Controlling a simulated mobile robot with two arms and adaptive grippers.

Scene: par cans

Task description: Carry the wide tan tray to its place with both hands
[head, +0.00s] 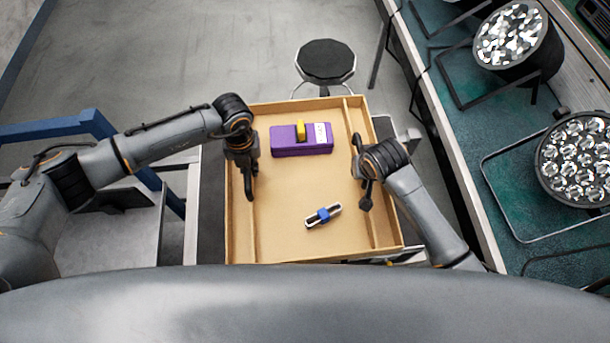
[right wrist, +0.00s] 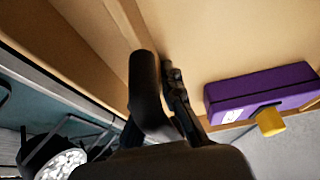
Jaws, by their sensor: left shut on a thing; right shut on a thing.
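The wide tan tray (head: 285,190) lies level in front of me in the head view, with a low rim and a thin strip running along its right side. It fills the top of the right wrist view (right wrist: 225,45). The fingers hide the exact contact.
In the tray lie a purple box (head: 300,147) with a yellow part and a small blue-and-white item (head: 323,215). A black stool (head: 325,61) stands beyond. A green-topped bench (head: 465,150) with par cans (head: 575,160) runs along the right. A blue frame (head: 75,125) is at left.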

